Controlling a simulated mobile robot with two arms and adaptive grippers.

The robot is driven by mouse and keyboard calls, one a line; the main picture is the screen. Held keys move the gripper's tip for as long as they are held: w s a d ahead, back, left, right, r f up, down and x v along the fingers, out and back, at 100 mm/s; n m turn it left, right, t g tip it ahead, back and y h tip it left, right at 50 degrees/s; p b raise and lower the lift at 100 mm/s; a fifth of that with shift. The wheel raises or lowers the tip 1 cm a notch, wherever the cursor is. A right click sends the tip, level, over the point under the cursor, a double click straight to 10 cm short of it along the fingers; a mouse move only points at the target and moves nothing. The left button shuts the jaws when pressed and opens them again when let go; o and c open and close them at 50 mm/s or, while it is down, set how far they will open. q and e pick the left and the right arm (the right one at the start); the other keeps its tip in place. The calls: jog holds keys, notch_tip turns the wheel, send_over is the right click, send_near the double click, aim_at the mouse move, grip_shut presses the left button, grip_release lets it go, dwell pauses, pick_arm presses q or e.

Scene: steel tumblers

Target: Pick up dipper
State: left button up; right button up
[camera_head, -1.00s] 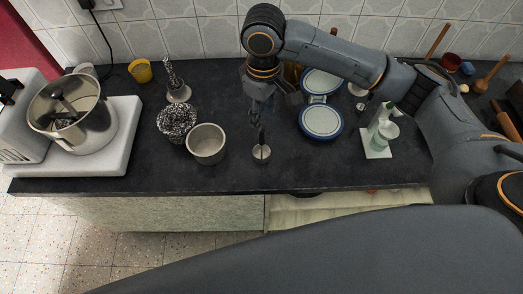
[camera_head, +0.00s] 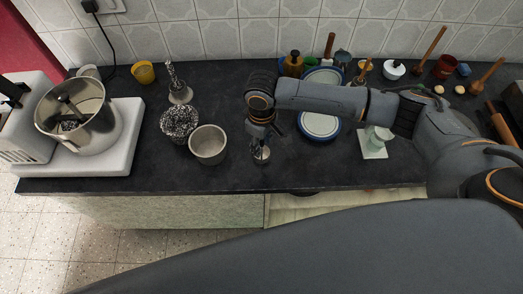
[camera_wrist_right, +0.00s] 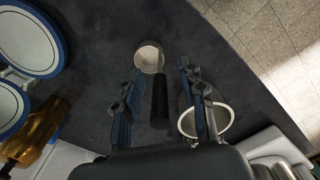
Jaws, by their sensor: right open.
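The dipper (camera_head: 261,155) is a small steel cup with a dark upright handle, standing on the dark counter. In the right wrist view its round cup (camera_wrist_right: 149,57) and black handle (camera_wrist_right: 159,100) lie between my right gripper's (camera_wrist_right: 161,72) two fingers. The fingers are spread, with a gap on each side of the handle. In the head view my right gripper (camera_head: 259,138) points down right above the dipper and hides most of its handle. My left gripper is not in view.
A steel bowl (camera_head: 208,144) stands close left of the dipper, with a speckled tumbler (camera_head: 179,121) beyond it. The counter's front edge is near.

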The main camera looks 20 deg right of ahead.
grip_shut()
jog(key=shift+r, duration=0.15)
